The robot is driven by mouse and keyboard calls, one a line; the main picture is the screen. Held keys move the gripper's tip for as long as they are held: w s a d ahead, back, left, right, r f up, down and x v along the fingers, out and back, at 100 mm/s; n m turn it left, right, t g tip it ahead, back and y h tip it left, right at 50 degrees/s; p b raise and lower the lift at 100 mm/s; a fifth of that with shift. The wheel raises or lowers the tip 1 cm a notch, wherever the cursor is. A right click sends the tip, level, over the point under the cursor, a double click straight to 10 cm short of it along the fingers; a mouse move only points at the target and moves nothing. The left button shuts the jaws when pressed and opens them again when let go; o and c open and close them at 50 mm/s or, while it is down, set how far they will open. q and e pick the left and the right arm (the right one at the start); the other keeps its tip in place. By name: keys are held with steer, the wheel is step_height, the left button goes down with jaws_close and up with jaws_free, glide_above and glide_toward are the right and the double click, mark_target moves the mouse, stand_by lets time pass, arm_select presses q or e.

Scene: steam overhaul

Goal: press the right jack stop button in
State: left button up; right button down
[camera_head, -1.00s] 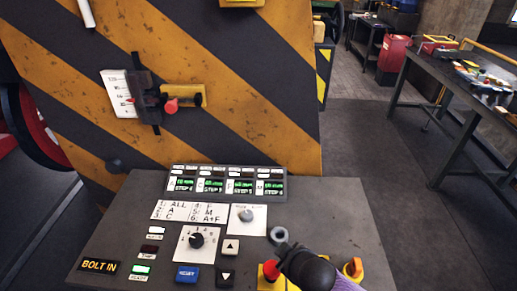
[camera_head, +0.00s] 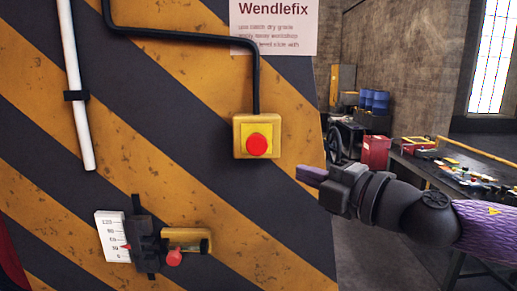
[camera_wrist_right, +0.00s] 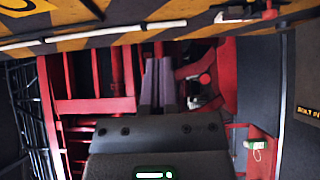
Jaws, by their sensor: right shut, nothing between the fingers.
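A red round stop button (camera_head: 257,145) sits on a yellow box mounted on the black-and-yellow striped panel (camera_head: 200,60). A black cable runs up from the box. My right gripper (camera_head: 305,175) is shut and empty. The right wrist view shows the two fingers (camera_wrist_right: 160,85) side by side; the button cannot be made out there. My left gripper is not in view.
A lever with a red knob (camera_head: 174,257) and a scale plate (camera_head: 113,236) are lower on the panel. A white pipe (camera_head: 76,90) runs down at left. A workbench (camera_head: 470,185) and red cabinet (camera_head: 375,152) stand behind at right. Red framework (camera_wrist_right: 95,105) shows in the wrist view.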

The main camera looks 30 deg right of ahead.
steer(key=p, duration=0.7)
glide_toward(250, 147)
steer(key=s+a+r, duration=0.1)
steer(key=s+a, duration=0.1)
steer(key=w+p, duration=0.1)
steer(key=w, duration=0.3)
steer(key=w+f+p, duration=0.1)
steer(key=w, duration=0.2)
steer(key=shift+w+a+p, duration=0.1)
steer(key=shift+a+p, duration=0.2)
steer(key=shift+p, duration=0.05)
steer(key=shift+w+d, duration=0.3)
steer(key=shift+w, duration=0.15)
